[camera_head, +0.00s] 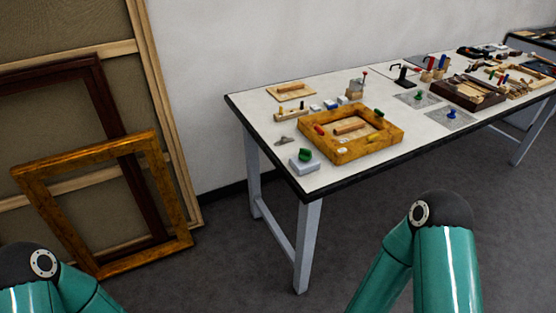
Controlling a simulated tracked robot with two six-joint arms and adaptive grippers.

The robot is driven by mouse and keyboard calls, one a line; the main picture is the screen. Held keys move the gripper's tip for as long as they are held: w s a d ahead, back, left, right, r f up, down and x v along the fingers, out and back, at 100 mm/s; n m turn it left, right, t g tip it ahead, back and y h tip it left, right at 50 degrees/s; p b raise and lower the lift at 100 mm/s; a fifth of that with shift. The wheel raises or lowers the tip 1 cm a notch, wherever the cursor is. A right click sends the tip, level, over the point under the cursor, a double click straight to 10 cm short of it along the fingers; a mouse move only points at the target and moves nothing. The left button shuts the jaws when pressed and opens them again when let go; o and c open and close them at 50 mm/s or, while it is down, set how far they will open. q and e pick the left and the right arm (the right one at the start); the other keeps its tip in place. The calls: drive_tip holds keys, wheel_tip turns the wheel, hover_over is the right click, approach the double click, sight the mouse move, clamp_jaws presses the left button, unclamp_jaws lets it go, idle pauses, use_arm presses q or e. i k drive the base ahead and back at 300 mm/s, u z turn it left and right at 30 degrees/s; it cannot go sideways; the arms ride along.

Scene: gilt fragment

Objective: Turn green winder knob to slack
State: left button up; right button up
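A green knob (305,155) sits on a small pale grey block (303,166) at the near left corner of the white table, beside a gilt frame. This looks like the winder knob, but its setting is too small to read. Two other green pieces show: a small one (379,113) on the gilt frame's far right side and a knob (418,96) on a grey mat further right. Only teal links of my two arms show at the bottom, well apart from the table. Neither gripper is in view.
The white table (250,105) has a dark edge and grey legs. A gilt frame (381,143) lies on it; tools and a dark tray (467,97) crowd the right part. Large frames (158,178) lean on the wall at left. Grey floor (240,265) is clear before the table.

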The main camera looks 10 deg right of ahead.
sight(305, 154)
drive_tip(key=z, duration=0.2)
drive_tip(key=i, duration=0.85)
drive_tip(key=u, duration=0.2)
drive_tip(key=k, duration=0.75)
drive_tip(key=z, duration=0.2)
drive_tip(key=i, duration=0.65)
drive_tip(key=u, duration=0.05)
